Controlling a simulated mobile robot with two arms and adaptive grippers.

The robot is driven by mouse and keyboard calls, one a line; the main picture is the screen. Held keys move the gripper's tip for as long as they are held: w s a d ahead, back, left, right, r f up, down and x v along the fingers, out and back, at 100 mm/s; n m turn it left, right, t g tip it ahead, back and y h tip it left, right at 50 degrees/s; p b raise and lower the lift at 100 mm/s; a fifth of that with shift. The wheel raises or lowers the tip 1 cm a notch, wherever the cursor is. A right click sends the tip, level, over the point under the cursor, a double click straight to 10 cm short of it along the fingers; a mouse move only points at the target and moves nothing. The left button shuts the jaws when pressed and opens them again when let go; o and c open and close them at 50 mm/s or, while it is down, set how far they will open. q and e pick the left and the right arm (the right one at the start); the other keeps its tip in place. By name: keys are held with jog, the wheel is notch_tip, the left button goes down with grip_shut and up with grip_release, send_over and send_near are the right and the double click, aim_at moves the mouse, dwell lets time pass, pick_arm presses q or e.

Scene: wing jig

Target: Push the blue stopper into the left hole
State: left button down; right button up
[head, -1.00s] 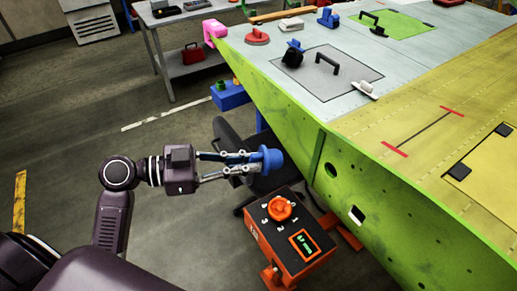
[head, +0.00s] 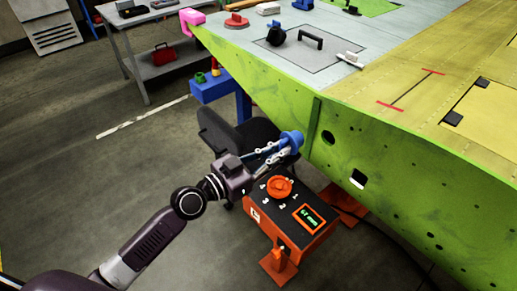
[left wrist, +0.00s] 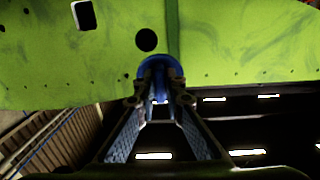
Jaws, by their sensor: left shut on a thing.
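The blue stopper (head: 293,139) is in the jaws of my left gripper (head: 283,149), which is shut on it. The stopper is close to the green side of the wing (head: 268,84), left of a vertical green strip. The left hole (head: 328,137), round and dark, is to the right of the stopper and strip. In the left wrist view the stopper (left wrist: 160,68) shows at the fingertips, just below the round hole (left wrist: 146,40). I cannot tell whether the stopper touches the panel. My right gripper is not in view.
A rectangular hole (head: 358,178) lies right of and below the round one. An orange-and-black control box (head: 290,215) stands just below my left gripper. A dark chair (head: 235,135) is behind the gripper. Open floor (head: 110,180) lies to the left.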

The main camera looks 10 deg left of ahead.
pick_arm(q)
jog(key=w+d+f+b, duration=0.2)
jog(key=w+d+f, duration=0.2)
jog(key=d, duration=0.3)
jog(key=shift+w+d+n+t, duration=0.4)
jog(key=shift+w, duration=0.05)
jog(key=shift+f, duration=0.1)
dwell(0.3)
jog(key=shift+w+d, duration=0.15)
jog(key=shift+w, duration=0.05)
dwell(0.8)
jog(key=shift+b+x, duration=0.6)
jog(key=shift+x, duration=1.35)
